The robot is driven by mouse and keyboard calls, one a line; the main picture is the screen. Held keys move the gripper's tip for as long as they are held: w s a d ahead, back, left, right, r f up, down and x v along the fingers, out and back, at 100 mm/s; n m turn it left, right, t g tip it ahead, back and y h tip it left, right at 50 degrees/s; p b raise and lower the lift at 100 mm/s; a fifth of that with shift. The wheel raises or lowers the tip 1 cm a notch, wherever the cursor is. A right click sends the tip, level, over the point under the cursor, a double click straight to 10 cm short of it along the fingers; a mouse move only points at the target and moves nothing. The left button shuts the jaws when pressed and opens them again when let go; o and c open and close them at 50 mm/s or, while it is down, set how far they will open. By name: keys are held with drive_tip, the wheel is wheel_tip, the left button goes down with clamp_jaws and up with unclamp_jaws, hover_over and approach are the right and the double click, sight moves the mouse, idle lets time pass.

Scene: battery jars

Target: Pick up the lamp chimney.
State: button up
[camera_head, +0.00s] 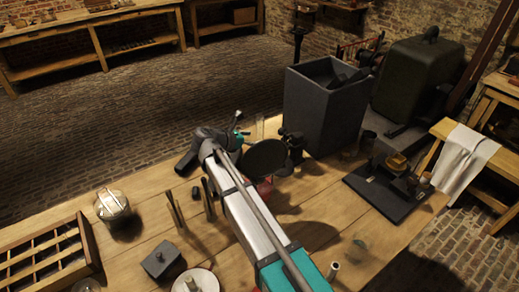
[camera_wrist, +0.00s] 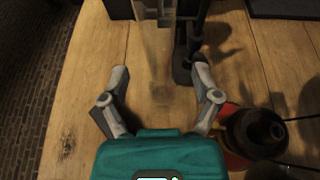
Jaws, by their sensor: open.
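A clear glass piece, which looks like the lamp chimney (camera_wrist: 153,10), stands at the top of the wrist view, ahead of my gripper. It is faint, and its upper end is cut off by the frame. In the head view a pale clear shape (camera_head: 260,126) shows just beyond my gripper (camera_head: 240,127). The glass is apart from the fingers.
A dark stand (camera_wrist: 183,60) rises close to the right finger. A red object with a dark round top (camera_wrist: 252,130) sits right of the gripper. A large grey box (camera_head: 322,108) stands behind. A divided wooden tray (camera_head: 92,240) and glass jar (camera_head: 112,205) lie left.

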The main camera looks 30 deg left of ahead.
sight(260, 138)
drive_tip(key=shift+b+x, duration=0.6)
drive_tip(key=shift+x, duration=1.25)
drive_tip(key=shift+s+f, duration=0.1)
clamp_jaws()
